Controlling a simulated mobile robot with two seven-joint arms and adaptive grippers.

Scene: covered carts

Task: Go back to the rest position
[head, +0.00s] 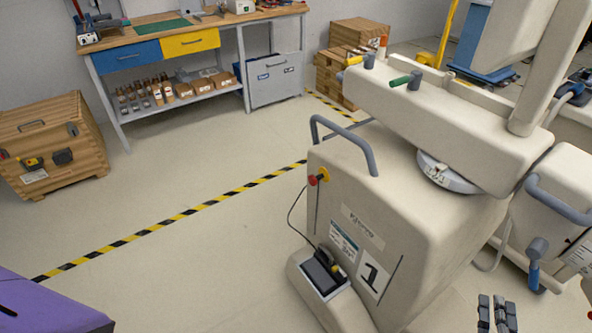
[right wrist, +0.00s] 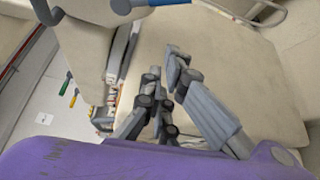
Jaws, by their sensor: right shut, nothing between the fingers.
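My right gripper (head: 496,314) shows at the bottom right of the head view, in front of the large beige cart marked 1 (head: 405,225). Only its grey fingers show there. It is shut, with nothing between its fingers. In the right wrist view its dark grey fingers (right wrist: 166,75) point up the picture toward beige surfaces. No object is held. My left gripper does not show in the head view.
A second beige unit with a grey handle (head: 558,202) stands at the right edge. A workbench (head: 190,50) with blue and yellow drawers is at the back left. A wooden crate (head: 55,145) stands left. The floor between is clear, crossed by striped tape (head: 185,213).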

